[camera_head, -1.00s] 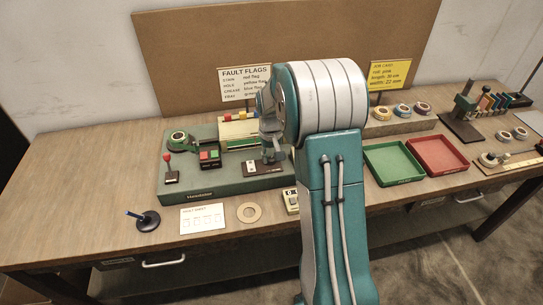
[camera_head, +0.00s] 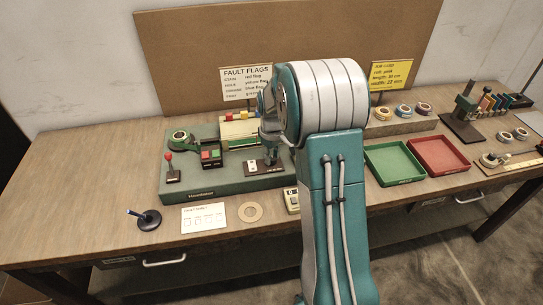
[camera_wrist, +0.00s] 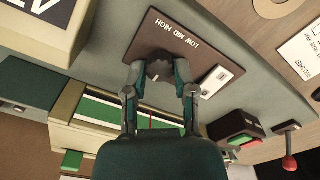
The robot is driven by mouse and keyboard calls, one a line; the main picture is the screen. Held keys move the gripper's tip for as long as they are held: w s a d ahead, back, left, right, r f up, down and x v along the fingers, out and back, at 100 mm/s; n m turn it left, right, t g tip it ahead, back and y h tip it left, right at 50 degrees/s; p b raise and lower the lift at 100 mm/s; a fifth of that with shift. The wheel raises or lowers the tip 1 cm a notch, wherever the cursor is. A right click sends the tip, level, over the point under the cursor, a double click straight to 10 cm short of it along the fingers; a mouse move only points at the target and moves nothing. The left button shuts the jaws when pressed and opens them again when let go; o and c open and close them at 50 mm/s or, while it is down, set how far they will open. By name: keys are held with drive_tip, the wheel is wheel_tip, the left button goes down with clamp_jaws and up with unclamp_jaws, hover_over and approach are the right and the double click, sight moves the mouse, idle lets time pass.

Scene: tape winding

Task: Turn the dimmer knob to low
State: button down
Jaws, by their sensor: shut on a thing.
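The dimmer knob (camera_wrist: 159,66) is a dark round knob on a brown plate (camera_wrist: 197,52) printed LOW, MID, HIGH, which appears upside down in the wrist view. My gripper (camera_wrist: 160,75) is shut on the knob, with one finger on each side of it. The knob's pointer is hidden or too dark to read, so I cannot tell its setting. In the head view, my gripper (camera_head: 271,154) is at the plate on the right front of the green machine base (camera_head: 225,185); the knob is mostly hidden there.
A white switch (camera_wrist: 215,80) sits on the same plate beside the knob. Red and green buttons (camera_head: 210,154) and a red-topped lever (camera_head: 169,163) stand to the left. A beige counter box (camera_head: 291,200) is close in front. Green (camera_head: 392,180) and red trays lie to the right.

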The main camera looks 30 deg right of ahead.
sight(272, 158)
drive_tip(key=shift+s+f, duration=0.15)
drive_tip(key=shift+s, duration=0.1)
drive_tip(key=shift+c, duration=2.2)
unclamp_jaws()
drive_tip(key=shift+w, duration=0.1)
drive_tip(key=shift+r, duration=0.35)
wheel_tip(272, 158, up, 11)
drive_tip(key=shift+r, duration=0.2)
